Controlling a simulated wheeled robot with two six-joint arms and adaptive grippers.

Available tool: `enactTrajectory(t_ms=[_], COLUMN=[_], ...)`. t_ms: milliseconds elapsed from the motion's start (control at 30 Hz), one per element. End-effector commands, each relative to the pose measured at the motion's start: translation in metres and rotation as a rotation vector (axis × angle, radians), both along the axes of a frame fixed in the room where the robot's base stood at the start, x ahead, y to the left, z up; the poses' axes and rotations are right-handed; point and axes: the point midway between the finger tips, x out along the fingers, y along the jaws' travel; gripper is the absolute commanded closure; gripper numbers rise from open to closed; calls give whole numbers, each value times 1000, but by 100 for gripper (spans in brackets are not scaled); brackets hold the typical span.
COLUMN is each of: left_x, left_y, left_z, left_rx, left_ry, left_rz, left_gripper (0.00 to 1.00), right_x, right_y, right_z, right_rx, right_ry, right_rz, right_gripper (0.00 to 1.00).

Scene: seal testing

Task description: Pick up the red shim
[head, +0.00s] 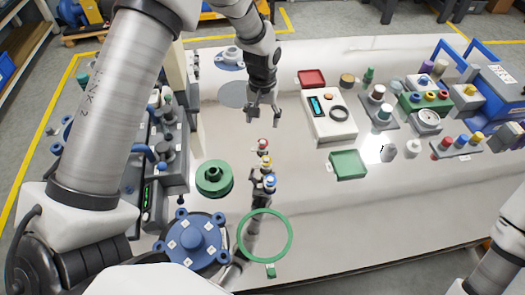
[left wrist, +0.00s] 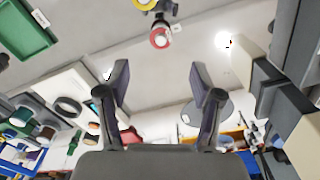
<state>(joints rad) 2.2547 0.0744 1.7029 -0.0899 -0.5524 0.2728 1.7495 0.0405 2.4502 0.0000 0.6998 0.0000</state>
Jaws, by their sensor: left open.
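My left gripper (head: 263,113) is open and empty above the white table, fingers pointing down. It also shows in the left wrist view (left wrist: 160,82), with a clear gap between its fingers. A small red-ringed piece with a pale centre (head: 263,144) is the nearest small red thing, just in front of the gripper and apart from it. In the left wrist view this red piece (left wrist: 160,38) is beyond the fingertips, near the top. I cannot tell for sure that it is the red shim. My right gripper is out of view.
A yellow-topped piece (head: 266,163) and a blue-topped piece (head: 270,183) stand in line with the red one. A green flanged part (head: 214,178) is to their left, a green ring (head: 289,245) in front. A red tray (head: 311,78) and green tray (head: 348,164) lie to the right.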

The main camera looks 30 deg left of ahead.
Motion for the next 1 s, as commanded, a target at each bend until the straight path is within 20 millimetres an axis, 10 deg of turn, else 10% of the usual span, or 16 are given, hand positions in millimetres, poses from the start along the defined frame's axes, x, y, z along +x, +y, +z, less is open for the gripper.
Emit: enactTrajectory(t_ms=[100,633,1000], left_x=[0,3,3], left_y=[0,2,2], left_z=[-25,-93,-100], left_rx=[0,0,0], left_ry=[0,2,0], left_rz=[0,1,0], left_gripper=[34,34,34], right_x=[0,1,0], right_y=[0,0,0], right_z=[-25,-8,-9], right_rx=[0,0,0], right_ry=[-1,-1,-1], right_rz=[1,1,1], right_gripper=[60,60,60])
